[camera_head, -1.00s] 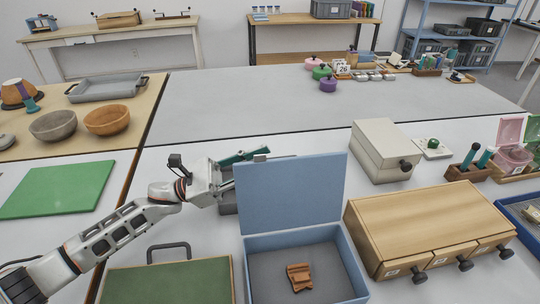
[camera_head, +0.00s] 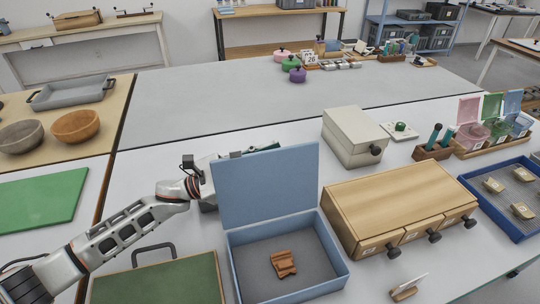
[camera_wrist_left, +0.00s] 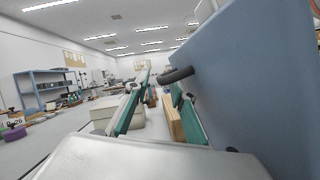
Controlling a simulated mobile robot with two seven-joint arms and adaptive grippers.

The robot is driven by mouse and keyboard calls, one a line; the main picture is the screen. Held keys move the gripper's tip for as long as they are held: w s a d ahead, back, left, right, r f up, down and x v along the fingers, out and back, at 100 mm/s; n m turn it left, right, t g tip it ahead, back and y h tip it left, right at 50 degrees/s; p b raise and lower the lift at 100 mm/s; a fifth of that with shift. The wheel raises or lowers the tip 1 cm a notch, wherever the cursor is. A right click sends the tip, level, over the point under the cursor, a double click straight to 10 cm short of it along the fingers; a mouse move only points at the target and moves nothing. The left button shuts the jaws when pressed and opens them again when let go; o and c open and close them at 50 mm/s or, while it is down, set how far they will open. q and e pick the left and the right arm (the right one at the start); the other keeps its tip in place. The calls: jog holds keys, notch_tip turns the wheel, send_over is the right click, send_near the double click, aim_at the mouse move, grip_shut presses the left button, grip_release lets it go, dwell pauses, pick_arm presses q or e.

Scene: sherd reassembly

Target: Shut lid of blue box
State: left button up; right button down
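The blue box (camera_head: 234,275) stands open on the near white table with its blue lid (camera_head: 266,187) raised upright at the back. A brown sherd (camera_head: 284,263) lies inside on the grey floor. My left gripper (camera_head: 262,149) is behind the lid, mostly hidden by it; a teal fingertip shows above the lid's top edge. Contact with the lid cannot be told. My right gripper is not in view.
A wooden drawer box (camera_head: 400,200) stands right of the blue box, with a white box (camera_head: 352,135) behind it. A green board with a handle (camera_head: 160,280) lies to the left. A blue tray (camera_head: 480,200) and a small card holder (camera_head: 404,292) are at the right.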

pick_arm(q)
grip_shut()
